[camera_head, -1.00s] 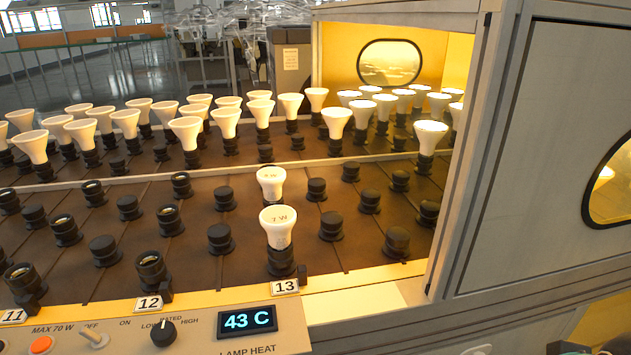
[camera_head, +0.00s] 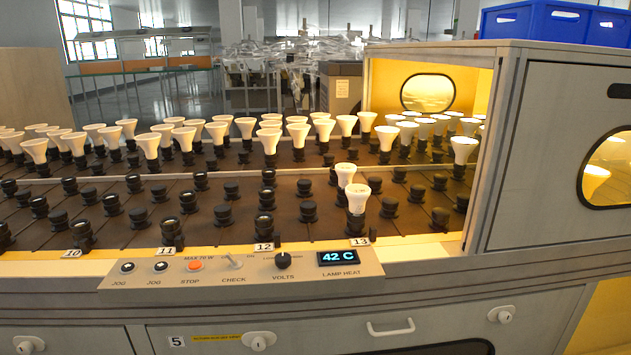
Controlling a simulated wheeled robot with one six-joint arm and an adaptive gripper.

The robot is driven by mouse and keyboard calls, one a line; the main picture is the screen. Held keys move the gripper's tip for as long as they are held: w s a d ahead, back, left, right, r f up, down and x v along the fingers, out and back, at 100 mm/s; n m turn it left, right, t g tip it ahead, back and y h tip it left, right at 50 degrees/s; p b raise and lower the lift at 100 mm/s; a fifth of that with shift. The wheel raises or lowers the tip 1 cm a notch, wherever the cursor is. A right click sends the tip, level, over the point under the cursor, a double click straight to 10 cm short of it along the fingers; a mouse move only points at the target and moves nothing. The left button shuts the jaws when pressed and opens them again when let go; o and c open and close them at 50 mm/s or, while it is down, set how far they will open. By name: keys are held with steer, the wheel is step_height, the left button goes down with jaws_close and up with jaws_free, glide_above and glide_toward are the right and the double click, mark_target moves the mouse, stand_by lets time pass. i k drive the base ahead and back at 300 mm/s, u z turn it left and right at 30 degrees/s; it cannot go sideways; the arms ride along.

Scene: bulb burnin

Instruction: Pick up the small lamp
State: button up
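Two small white lamps stand upright in the near rows of black sockets, in line with the number 13 label (camera_head: 360,242). The front small lamp (camera_head: 357,197) sits in the socket at the bench's near edge. The rear small lamp (camera_head: 345,174) stands just behind it, partly hidden by the front one. The writing on the front lamp is too small to read now. My gripper is not in view.
Larger white lamps (camera_head: 247,128) fill the far rows, several inside the yellow-lit hood (camera_head: 540,160) at right. A control panel (camera_head: 245,267) reading 42 C runs along the front edge. Empty black sockets (camera_head: 308,212) surround the small lamps. A blue crate (camera_head: 535,24) sits on the hood.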

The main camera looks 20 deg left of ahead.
mark_target(345, 172)
steer(key=u, duration=0.8)
steer(key=i, duration=0.3)
steer(key=u, duration=0.05)
